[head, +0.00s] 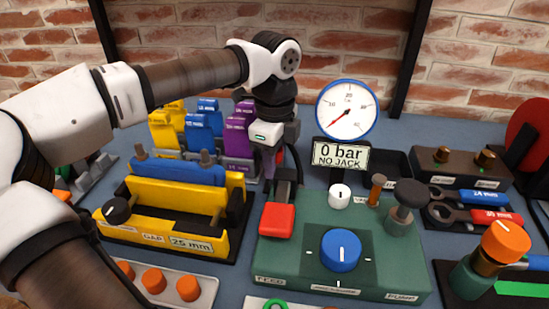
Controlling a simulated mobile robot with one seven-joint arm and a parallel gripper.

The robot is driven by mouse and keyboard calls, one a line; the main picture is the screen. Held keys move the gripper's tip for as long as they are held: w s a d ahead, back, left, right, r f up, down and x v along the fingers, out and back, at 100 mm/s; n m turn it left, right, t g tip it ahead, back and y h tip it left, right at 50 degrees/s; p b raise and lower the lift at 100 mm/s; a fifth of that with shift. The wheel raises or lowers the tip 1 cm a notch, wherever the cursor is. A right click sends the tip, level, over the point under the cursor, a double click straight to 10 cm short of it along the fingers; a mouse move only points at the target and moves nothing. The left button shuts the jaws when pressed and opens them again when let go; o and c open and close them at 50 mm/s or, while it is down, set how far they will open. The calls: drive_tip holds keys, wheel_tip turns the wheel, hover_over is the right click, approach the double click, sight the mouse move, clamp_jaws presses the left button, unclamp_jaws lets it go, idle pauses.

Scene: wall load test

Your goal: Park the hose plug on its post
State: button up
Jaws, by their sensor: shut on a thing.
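My gripper (270,158) points down behind the back left of the green pump panel (395,275). It is shut on what appears to be the hose plug; its fingertips and the plug are mostly hidden by the wrist and the dark upright part in front. A thin dark hose-like curve (297,160) shows just right of the gripper. A short brown post (377,188) stands upright at the panel's back edge, right of the white knob (339,194) and apart from my gripper. I cannot tell for sure that it is the plug's post.
A red block (278,218), a blue dial (341,250) and a black-topped knob (409,195) are on the panel. The gauge (347,108) stands behind, above a "0 bar NO JACK" sign (341,155). A yellow gap fixture (165,228) is left; a dark box with brass fittings (460,168) is right.

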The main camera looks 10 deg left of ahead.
drive_tip(key=shift+f, duration=0.35)
drive_tip(key=o, duration=1.5)
drive_tip(key=shift+r, duration=0.1)
drive_tip(key=shift+r+p, duration=2.45)
drive_tip(key=shift+r, duration=1.55)
drive_tip(key=shift+s+f, duration=0.1)
